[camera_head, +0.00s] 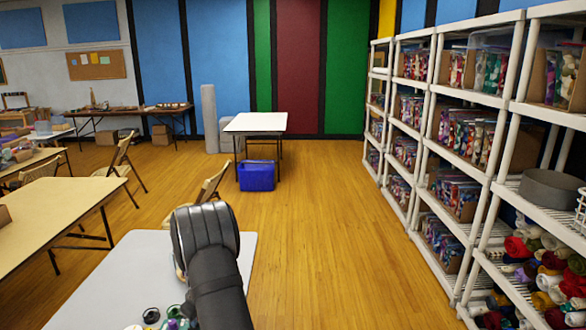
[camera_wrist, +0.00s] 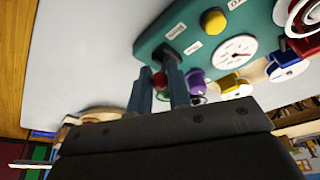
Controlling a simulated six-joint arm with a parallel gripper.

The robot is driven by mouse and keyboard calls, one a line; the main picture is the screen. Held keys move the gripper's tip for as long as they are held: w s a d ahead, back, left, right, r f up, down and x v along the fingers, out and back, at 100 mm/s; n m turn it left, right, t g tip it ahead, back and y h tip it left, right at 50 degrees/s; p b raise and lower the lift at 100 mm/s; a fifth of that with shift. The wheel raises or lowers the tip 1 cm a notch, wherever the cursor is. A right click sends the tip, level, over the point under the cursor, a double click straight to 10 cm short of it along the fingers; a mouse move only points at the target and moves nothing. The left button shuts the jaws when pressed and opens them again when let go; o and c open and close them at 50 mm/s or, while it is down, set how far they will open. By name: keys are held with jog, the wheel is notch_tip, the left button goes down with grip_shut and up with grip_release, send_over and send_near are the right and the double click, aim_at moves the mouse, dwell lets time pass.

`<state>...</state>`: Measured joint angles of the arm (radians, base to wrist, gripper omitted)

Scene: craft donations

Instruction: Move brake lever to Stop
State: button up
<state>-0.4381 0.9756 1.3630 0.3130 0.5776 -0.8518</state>
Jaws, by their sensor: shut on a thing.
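In the wrist view a teal board (camera_wrist: 222,50) carries a white dial (camera_wrist: 235,50), a yellow round knob (camera_wrist: 213,21) and small white labels, too small to read. My gripper (camera_wrist: 160,80) is at the board's edge, its two blue-grey fingers on either side of a small red knob (camera_wrist: 159,81). The knob looks like the end of the brake lever; its shaft and its Stop marking cannot be made out. In the head view my arm hides the gripper and most of the board; only a few small coloured parts (camera_head: 174,318) show beside it.
The board lies on a pale grey table (camera_head: 110,290). Purple, yellow, blue and red parts sit along the board's side, close to the right finger. White shelving (camera_head: 470,180) with craft goods stands at right; the wooden floor between is clear.

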jog(key=shift+a+r, duration=0.15)
jog(key=shift+a, duration=0.45)
jog(key=shift+s+a, duration=0.1)
jog(key=shift+a, duration=0.8)
jog(key=shift+a+f, duration=0.25)
jog(key=shift+a, duration=0.35)
jog(key=o, duration=0.7)
